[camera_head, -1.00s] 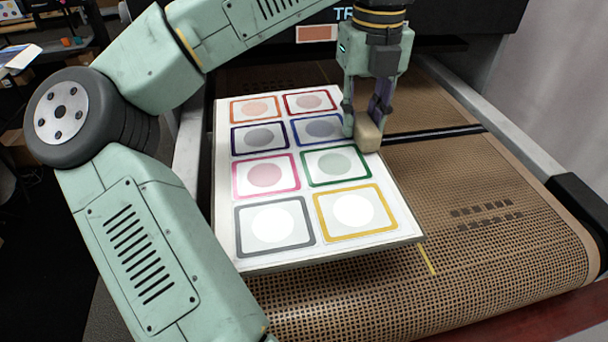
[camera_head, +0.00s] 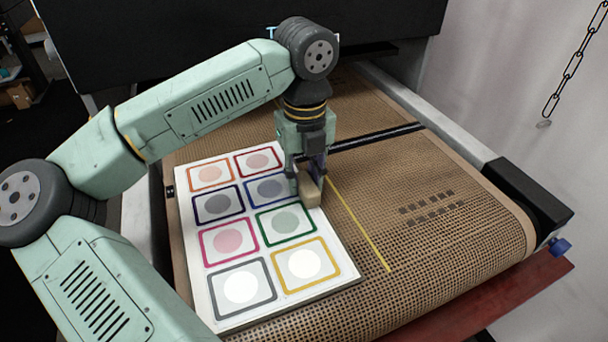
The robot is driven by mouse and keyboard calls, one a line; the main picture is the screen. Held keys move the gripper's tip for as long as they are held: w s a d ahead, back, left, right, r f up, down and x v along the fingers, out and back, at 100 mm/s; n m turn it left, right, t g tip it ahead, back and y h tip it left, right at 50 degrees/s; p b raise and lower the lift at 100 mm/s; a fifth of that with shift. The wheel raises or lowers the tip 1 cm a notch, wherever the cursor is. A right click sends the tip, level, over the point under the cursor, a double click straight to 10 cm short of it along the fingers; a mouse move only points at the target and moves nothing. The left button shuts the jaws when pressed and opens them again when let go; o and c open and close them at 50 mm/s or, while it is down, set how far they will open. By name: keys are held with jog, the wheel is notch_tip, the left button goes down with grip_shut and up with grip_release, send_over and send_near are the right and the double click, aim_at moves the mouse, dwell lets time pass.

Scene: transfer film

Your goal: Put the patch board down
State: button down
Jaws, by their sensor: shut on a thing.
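The patch board (camera_head: 262,222) is a white panel with two columns of coloured frames, each around a pale or tinted disc. It lies at the left of the brown mesh belt (camera_head: 400,170), close above it or on it; I cannot tell whether it touches. My gripper (camera_head: 308,186) points down at the board's right edge and is shut on the tan block-like grip (camera_head: 309,194) there. The fingers partly hide the grip and the board's edge.
A yellow line (camera_head: 360,226) runs along the belt just right of the board. A black bar (camera_head: 378,138) crosses the belt behind. The right part of the belt is clear. A dark machine housing (camera_head: 190,50) stands behind, and a chain (camera_head: 568,75) hangs at upper right.

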jog(key=c, duration=1.3)
grip_release()
notch_tip(320, 180, up, 12)
jog(key=shift+b, duration=0.95)
